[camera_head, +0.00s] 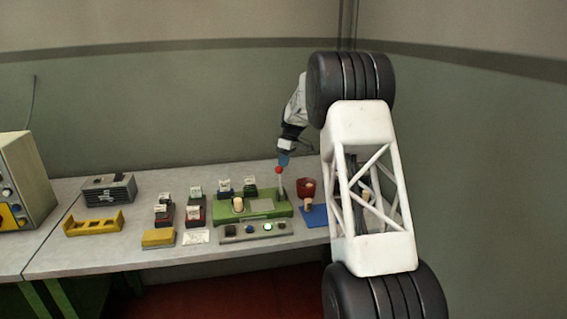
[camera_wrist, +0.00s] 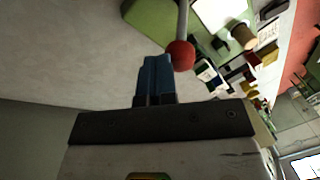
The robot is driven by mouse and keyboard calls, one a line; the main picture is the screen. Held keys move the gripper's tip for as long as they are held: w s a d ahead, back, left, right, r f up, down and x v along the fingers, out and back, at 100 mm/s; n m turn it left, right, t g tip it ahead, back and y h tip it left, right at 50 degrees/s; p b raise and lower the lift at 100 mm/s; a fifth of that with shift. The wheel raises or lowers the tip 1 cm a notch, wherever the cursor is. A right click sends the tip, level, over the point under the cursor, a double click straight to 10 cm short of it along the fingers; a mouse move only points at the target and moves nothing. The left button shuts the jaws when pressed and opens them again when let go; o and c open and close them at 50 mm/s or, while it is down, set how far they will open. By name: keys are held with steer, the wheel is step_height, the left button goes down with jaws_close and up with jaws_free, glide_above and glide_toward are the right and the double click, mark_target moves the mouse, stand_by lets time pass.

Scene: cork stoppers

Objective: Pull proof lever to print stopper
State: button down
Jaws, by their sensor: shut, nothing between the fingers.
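The proof lever is a thin metal rod with a red ball knob (camera_head: 279,169), standing up at the right end of a green press base (camera_head: 264,209). The knob also shows in the wrist view (camera_wrist: 181,55), close beside the fingertips. My gripper (camera_head: 284,159) has blue fingers, shut with nothing between them, just above and beside the knob; I cannot tell whether they touch it. In the wrist view the shut fingers (camera_wrist: 155,75) lie left of the knob. A cork stopper (camera_head: 238,204) stands on the left part of the press base.
A button panel (camera_head: 254,231) lies in front of the press. Several small ink pads and stamps stand left of it, with a yellow block (camera_head: 158,238) and a yellow rack (camera_head: 94,223). A red cup (camera_head: 306,187) and a blue mat (camera_head: 314,216) are to the right.

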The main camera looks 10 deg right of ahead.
steer(key=shift+s, duration=0.25)
steer(key=s+r+t, duration=0.1)
steer(key=s+t, duration=0.5)
steer(key=s, duration=0.4)
steer(key=shift+n+t, duration=0.3)
steer(key=shift+n, duration=0.1)
stand_by(0.8)
steer(key=shift+s+r, duration=0.1)
steer(key=shift+r, duration=0.75)
steer(key=shift+d, duration=0.1)
